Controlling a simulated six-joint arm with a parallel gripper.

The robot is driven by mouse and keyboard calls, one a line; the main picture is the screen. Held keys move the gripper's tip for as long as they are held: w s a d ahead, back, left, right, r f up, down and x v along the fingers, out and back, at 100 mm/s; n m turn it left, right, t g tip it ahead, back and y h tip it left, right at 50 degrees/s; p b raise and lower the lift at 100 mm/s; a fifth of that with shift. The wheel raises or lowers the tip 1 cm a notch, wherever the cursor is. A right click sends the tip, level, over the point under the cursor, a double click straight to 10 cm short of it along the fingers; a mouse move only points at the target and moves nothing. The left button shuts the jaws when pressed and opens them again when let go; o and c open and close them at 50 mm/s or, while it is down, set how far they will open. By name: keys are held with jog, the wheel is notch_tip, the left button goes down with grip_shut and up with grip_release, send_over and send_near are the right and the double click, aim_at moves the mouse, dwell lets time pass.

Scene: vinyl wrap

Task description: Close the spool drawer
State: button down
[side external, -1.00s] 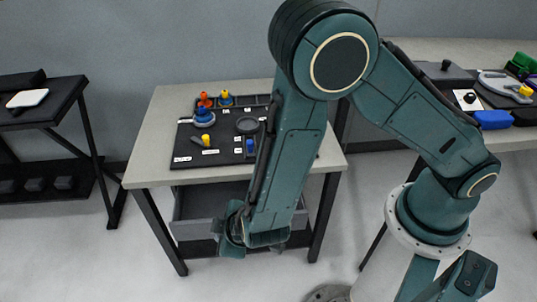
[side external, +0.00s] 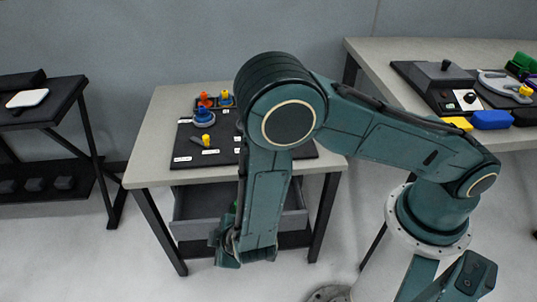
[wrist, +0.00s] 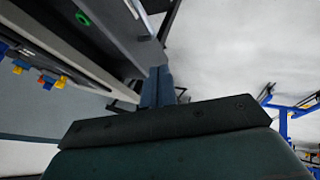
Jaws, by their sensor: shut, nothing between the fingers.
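The spool drawer (side external: 190,207) is a grey box under the middle table. It stands pulled out toward the front, and my arm hides part of its front. In the wrist view its grey wall (wrist: 112,32) fills the upper left, with a green ring (wrist: 82,18) showing there. My gripper (side external: 226,252) is low in front of the drawer, pointing down and to the left side of my forearm. In the wrist view the fingers (wrist: 157,72) are together and empty, close beside the drawer's edge. I cannot tell whether they touch it.
The middle table (side external: 150,150) carries a black mat (side external: 185,140) with small coloured parts. A black shelf (side external: 50,108) stands at the left. The right table (side external: 385,50) holds a black box and coloured blocks. Table legs flank the drawer; the floor in front is clear.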

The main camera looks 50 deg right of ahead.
aim_at(210, 228)
jog(key=shift+w+d+f, duration=0.55)
jog(key=shift+w+f, duration=0.25)
jog(key=shift+w, duration=0.25)
jog(key=shift+w+d+f, duration=0.55)
jog(key=shift+w+f, duration=0.2)
jog(key=shift+w, duration=0.35)
jog(key=shift+w+d+f, duration=0.55)
jog(key=shift+w+f, duration=0.25)
jog(key=shift+w, duration=0.25)
jog(key=w+d, duration=0.8)
jog(key=shift+w+d, duration=0.15)
